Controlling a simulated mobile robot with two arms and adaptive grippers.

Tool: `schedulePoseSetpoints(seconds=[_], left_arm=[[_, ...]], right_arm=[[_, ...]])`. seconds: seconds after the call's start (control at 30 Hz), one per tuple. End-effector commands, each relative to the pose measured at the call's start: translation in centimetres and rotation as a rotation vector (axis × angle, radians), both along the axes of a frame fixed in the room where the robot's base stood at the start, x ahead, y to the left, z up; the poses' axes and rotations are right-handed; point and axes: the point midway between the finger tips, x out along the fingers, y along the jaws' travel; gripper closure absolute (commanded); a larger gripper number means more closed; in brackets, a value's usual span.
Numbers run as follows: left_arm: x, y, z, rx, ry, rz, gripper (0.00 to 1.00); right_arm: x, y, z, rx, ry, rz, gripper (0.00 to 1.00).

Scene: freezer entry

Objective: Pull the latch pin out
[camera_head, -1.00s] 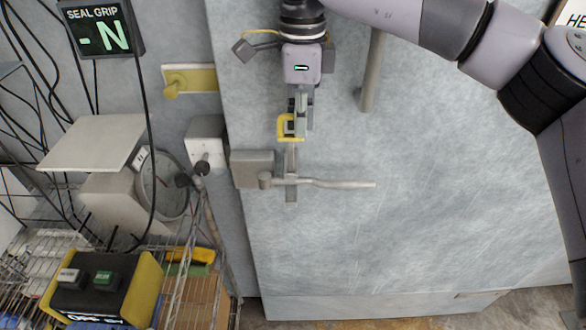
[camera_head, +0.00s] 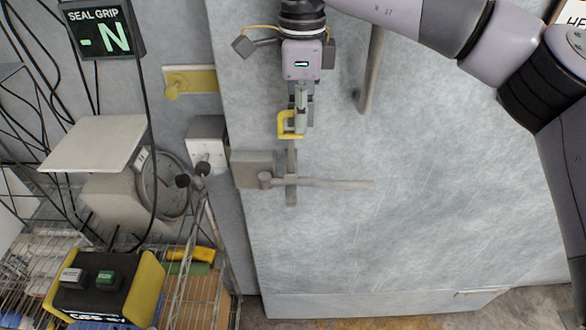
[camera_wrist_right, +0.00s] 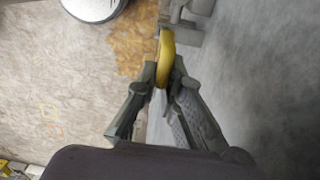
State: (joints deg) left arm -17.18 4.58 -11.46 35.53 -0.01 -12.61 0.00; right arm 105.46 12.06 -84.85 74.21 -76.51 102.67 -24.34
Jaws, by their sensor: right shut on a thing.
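The latch pin has a yellow loop handle (camera_head: 284,125), which stands above the grey latch (camera_head: 255,168) on the door. A narrow grey shank (camera_head: 291,150) runs down from the handle towards the latch lever (camera_head: 335,184). I cannot tell how deep the pin sits. My right gripper (camera_head: 298,118) points down and is shut on the yellow handle. In the right wrist view the handle (camera_wrist_right: 166,55) shows edge-on between the fingertips. My left gripper is not in view.
The pale metal door (camera_head: 420,190) fills the middle and right, with a vertical grey bar handle (camera_head: 370,75). At left are a wire rack, a box with a dial (camera_head: 160,185), a black-and-yellow button box (camera_head: 105,285), a display reading "-N" (camera_head: 102,30) and hanging cables.

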Motion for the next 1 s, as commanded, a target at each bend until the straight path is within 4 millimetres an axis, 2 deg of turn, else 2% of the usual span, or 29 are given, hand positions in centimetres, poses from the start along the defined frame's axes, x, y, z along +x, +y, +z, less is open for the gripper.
schedulePoseSetpoints(seconds=[1.0], left_arm=[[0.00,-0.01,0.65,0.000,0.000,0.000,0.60]], right_arm=[[0.01,0.01,0.80,0.000,0.000,0.000,1.00]])
